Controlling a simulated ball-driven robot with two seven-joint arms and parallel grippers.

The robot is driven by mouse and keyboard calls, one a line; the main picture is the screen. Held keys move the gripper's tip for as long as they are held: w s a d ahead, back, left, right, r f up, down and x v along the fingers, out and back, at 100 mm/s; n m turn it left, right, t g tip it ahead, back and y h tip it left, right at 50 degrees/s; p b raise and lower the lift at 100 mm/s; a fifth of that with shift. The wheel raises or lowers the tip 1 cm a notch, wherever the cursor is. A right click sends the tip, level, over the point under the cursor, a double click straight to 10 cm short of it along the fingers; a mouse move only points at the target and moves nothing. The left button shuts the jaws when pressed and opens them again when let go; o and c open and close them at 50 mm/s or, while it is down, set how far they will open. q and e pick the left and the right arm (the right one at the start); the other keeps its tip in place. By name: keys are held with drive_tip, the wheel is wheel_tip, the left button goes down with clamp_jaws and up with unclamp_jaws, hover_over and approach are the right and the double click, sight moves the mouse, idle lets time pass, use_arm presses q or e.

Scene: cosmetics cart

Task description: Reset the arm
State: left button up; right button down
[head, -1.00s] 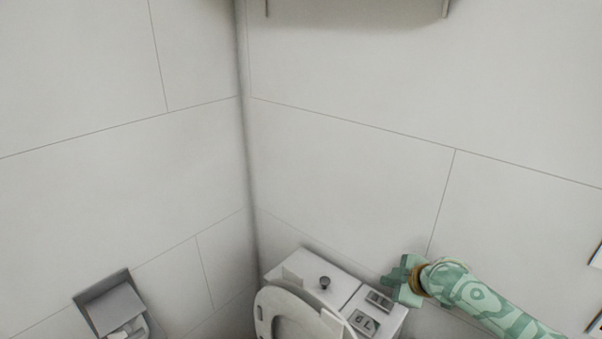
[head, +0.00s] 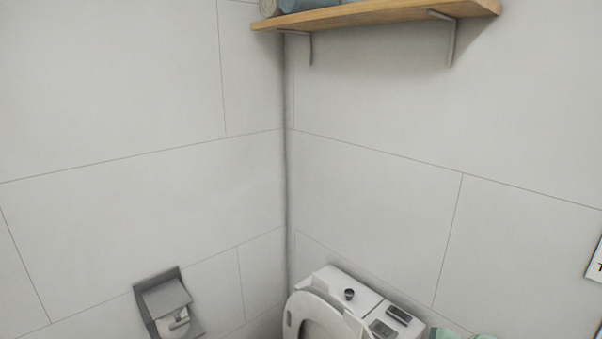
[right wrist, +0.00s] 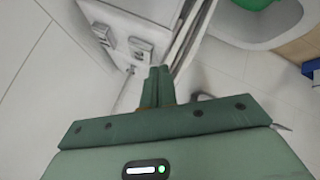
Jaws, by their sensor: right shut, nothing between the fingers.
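My right gripper (right wrist: 159,84) shows in the right wrist view with its two green fingers together and nothing between them. It is apart from the toilet. In the head view only a small green piece of my right arm shows at the bottom edge, right of the toilet (head: 338,279). The rest of that arm is out of the picture. My left gripper is not in either view.
The white toilet stands by the corner with its lid raised. A wooden shelf (head: 385,14) with rolled towels is high on the wall. A paper holder (head: 167,303) is on the left wall.

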drive_tip(key=s+a+f+h, duration=0.1)
drive_tip(key=s+a, duration=0.3)
drive_tip(key=s, duration=0.3)
drive_tip(key=s+a+f, duration=0.2)
drive_tip(key=s+a, duration=0.1)
drive_tip(key=s, duration=0.4)
drive_tip(key=s+d+r+m+g+h, duration=0.1)
drive_tip(key=s+d+r+m+h, duration=0.3)
drive_tip(key=s, duration=0.4)
drive_tip(key=s+d+r+m+g+h, duration=0.1)
drive_tip(key=s+d+r+m+h, duration=0.15)
drive_tip(key=s+d, duration=0.4)
drive_tip(key=s+a+f+g+y, duration=0.1)
drive_tip(key=s+a+f, duration=0.15)
drive_tip(key=f, duration=0.95)
drive_tip(key=s+a+f+g+y, duration=0.1)
drive_tip(key=s+a+f, duration=0.15)
drive_tip(key=f, duration=1.05)
drive_tip(key=s+f+m+g+y, duration=0.1)
drive_tip(key=s+f+m, duration=0.1)
drive_tip(key=s+f, duration=0.6)
drive_tip(key=s+f+m+g, duration=0.1)
drive_tip(key=s+f+g, duration=0.1)
drive_tip(key=s+f, duration=0.6)
drive_tip(key=s, duration=0.5)
drive_tip(key=shift+d+m+y, duration=0.35)
